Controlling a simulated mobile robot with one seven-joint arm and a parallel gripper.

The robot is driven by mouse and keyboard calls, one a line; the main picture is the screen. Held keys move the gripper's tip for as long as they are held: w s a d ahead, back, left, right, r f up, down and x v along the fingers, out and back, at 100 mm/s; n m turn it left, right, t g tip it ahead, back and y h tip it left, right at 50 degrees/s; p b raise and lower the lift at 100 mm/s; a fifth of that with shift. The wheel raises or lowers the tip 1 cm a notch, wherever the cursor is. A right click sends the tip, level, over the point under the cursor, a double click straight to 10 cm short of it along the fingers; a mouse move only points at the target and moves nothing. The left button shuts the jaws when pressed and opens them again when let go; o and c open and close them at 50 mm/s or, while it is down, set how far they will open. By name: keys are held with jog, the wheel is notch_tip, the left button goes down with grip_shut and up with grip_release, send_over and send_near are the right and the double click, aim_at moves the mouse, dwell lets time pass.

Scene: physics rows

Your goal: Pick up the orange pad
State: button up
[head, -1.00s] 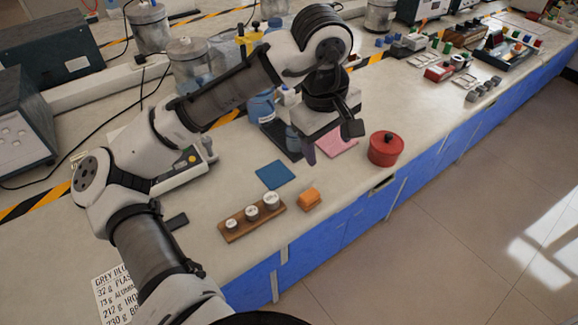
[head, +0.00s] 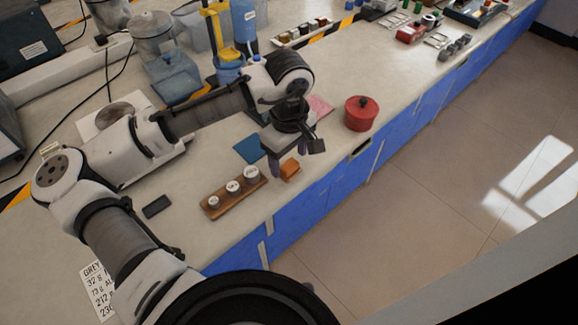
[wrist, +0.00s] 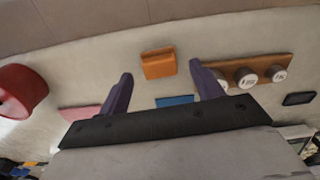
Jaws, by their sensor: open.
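The orange pad (head: 290,170) is a small thick block lying on the bench near its front edge, right of the wooden weight holder. In the wrist view the orange pad (wrist: 158,64) lies beyond and between the two purple fingertips. My gripper (head: 288,168) is open and empty, above the bench close to the pad. In the wrist view my gripper (wrist: 160,80) has its fingers spread wider than the pad, and I see no contact with it.
A wooden holder (head: 216,213) with three weights stands left of the pad. A blue pad (head: 247,149) and a pink pad (head: 320,106) lie behind it. A red lidded pot (head: 361,114) stands to the right. The bench front drops to the floor.

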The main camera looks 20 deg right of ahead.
aim_at(289, 165)
jog(key=shift+f, duration=1.15)
jog(key=c, duration=0.9)
jog(key=shift+c, duration=0.2)
notch_tip(289, 165, up, 20)
jog(key=o, duration=0.4)
jog(key=c, duration=0.3)
